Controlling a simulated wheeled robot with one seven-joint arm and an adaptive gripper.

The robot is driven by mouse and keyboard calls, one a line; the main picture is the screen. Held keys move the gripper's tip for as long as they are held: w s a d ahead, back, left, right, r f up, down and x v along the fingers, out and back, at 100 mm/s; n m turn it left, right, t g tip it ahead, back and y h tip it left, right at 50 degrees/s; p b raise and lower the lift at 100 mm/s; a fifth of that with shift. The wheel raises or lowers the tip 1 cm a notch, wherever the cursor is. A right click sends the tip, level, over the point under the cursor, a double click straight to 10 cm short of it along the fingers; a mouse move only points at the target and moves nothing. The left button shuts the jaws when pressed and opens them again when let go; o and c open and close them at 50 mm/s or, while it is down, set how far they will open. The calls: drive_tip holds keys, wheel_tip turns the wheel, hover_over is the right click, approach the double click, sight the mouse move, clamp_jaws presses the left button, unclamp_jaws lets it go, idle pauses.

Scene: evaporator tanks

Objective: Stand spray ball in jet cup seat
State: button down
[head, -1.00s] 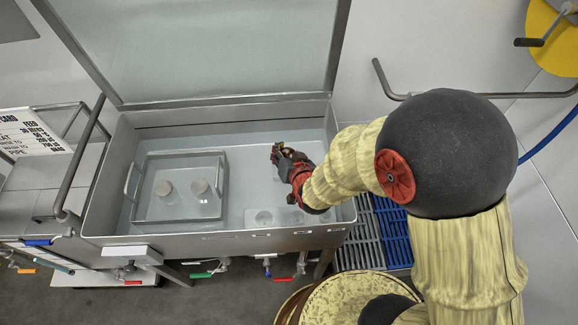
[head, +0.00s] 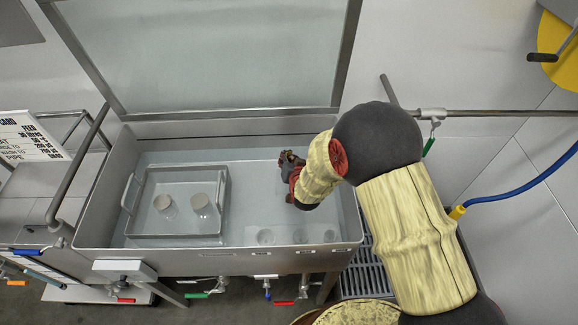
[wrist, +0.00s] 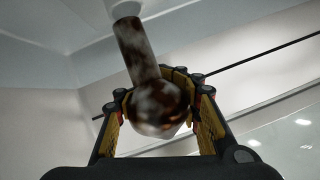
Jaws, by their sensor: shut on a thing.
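The spray ball (wrist: 158,110), a shiny brown and white mottled ball with a straight stem (wrist: 135,48), sits between my fingers in the wrist view. My gripper (wrist: 160,95) is shut on it. In the head view my gripper (head: 288,162) is over the right half of the open steel tank (head: 110,212), behind the front row of cups. Which one is the jet cup seat I cannot tell. My forearm hides part of the tank's right side.
The raised lid (head: 200,55) is behind. Valves with coloured handles (head: 195,295) hang below the front. A rail (head: 490,113) is at right.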

drive_tip(key=shift+w+a+f+b, duration=0.15)
drive_tip(key=shift+w+f+b, duration=0.25)
drive_tip(key=shift+w+f, duration=0.65)
drive_tip(key=shift+s+f+b, duration=0.15)
drive_tip(key=shift+f+b, duration=0.6)
drive_tip(key=shift+f, duration=0.75)
drive_tip(key=shift+f, duration=0.15)
drive_tip(key=c, duration=1.2)
unclamp_jaws()
drive_tip(key=shift+c, duration=0.2)
drive_tip(key=shift+o, duration=0.3)
